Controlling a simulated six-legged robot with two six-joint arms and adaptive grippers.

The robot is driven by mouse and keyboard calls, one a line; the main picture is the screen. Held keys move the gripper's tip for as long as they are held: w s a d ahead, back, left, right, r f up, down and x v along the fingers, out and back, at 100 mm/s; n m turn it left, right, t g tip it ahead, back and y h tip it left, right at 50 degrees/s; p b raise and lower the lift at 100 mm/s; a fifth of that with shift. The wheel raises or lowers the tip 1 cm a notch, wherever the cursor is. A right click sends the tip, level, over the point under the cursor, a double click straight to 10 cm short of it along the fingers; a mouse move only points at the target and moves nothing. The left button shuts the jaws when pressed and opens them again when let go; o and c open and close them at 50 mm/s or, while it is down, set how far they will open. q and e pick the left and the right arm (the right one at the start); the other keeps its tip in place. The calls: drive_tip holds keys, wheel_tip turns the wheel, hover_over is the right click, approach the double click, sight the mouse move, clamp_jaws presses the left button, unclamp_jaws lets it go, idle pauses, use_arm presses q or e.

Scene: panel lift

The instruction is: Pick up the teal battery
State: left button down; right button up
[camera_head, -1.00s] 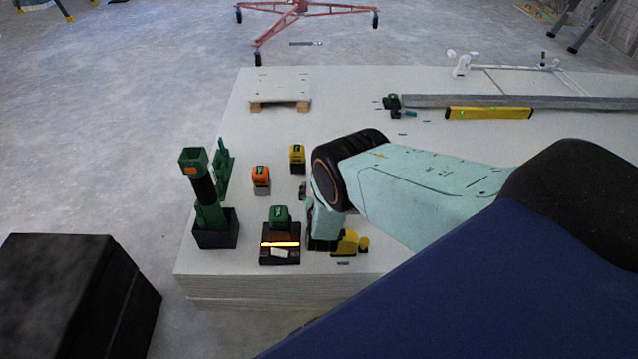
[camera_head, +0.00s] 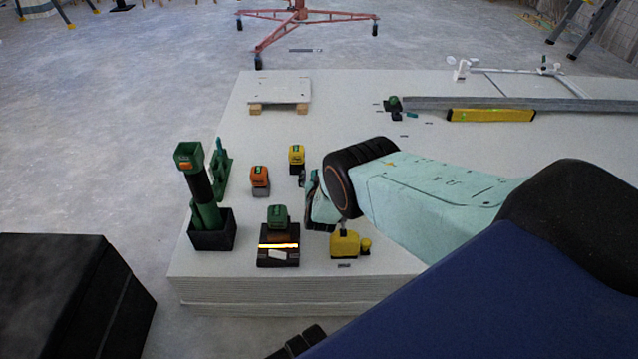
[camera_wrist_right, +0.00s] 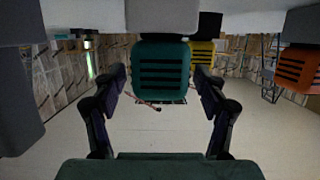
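The teal battery (camera_wrist_right: 162,68) shows in the right wrist view, in the middle between the fingers, with its grey part at the top of the picture. My right gripper (camera_wrist_right: 161,76) is open around it, with a finger on each side and small gaps. In the head view my right gripper (camera_head: 318,198) is low over the white panel stack, right of the orange and yellow batteries. The arm and gripper hide the teal battery there. My left gripper is not seen.
An orange battery (camera_head: 260,178) and a yellow battery (camera_head: 297,156) stand to the left. A green battery (camera_head: 278,215) sits on a black charger (camera_head: 278,256). A yellow tool (camera_head: 345,245) lies close to the gripper. A green tool stands in a black holder (camera_head: 213,235).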

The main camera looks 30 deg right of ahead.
drive_tip(key=shift+w, duration=0.1)
drive_tip(key=c, duration=1.2)
drive_tip(key=shift+r, duration=0.1)
drive_tip(key=shift+c, duration=0.2)
wheel_tip(320, 180, up, 10)
drive_tip(key=p, duration=0.6)
